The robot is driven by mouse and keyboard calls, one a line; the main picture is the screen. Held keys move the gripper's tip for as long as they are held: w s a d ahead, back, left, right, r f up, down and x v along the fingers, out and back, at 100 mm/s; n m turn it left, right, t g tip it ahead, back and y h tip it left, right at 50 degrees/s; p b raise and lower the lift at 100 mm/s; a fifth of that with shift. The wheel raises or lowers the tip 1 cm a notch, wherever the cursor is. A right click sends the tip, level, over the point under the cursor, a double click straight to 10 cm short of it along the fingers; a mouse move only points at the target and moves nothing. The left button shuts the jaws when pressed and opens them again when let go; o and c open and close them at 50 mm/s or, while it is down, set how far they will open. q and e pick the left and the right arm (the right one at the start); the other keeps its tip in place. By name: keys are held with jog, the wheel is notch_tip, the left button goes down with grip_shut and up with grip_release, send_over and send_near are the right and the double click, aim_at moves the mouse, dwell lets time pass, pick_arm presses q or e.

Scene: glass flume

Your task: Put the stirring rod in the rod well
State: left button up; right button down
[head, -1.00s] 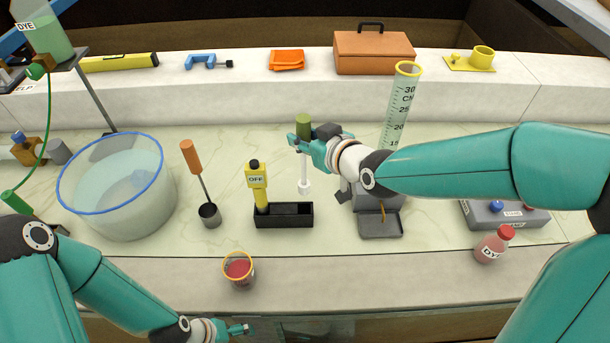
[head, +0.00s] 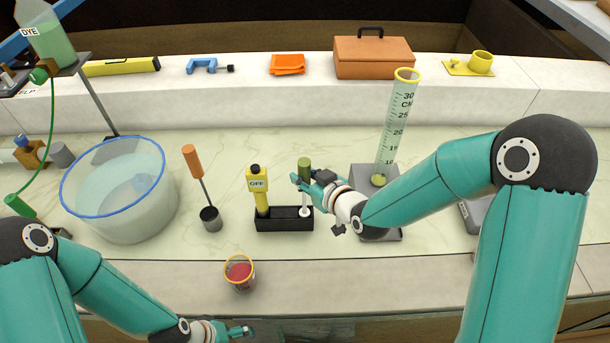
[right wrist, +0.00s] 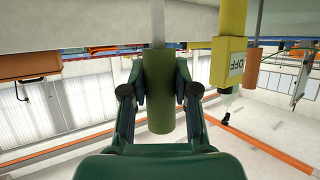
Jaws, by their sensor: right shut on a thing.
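The stirring rod (head: 304,166) has a thick green handle and a pale shaft with a white lower end. My right gripper (head: 300,181) is shut on the green handle, which also shows between the fingers in the right wrist view (right wrist: 160,95). The rod hangs about upright over the right part of a black open holder (head: 285,225), which seems to contain the rod well. The white end overlaps the holder's opening; I cannot tell how deep it is. My left gripper (head: 240,331) is low at the front edge, away from the rod, its jaws unclear.
A yellow OFF-labelled tool (head: 258,185) stands in the holder's left part, close to the rod. An orange-handled dipper (head: 193,160) and a blue-rimmed basin (head: 120,215) are to the left. A cup with red contents (head: 240,275) is in front. A tall measuring cylinder (head: 395,125) stands behind my right arm.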

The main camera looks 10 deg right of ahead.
jog(key=shift+f+b, duration=0.65)
jog(key=shift+b, duration=0.35)
jog(key=c, duration=0.9)
grip_release()
jog(key=shift+r, duration=0.1)
jog(key=shift+r+p, duration=0.65)
jog(key=shift+p, duration=0.4)
jog(key=shift+b+v, duration=4.65)
jog(key=shift+v, duration=1.3)
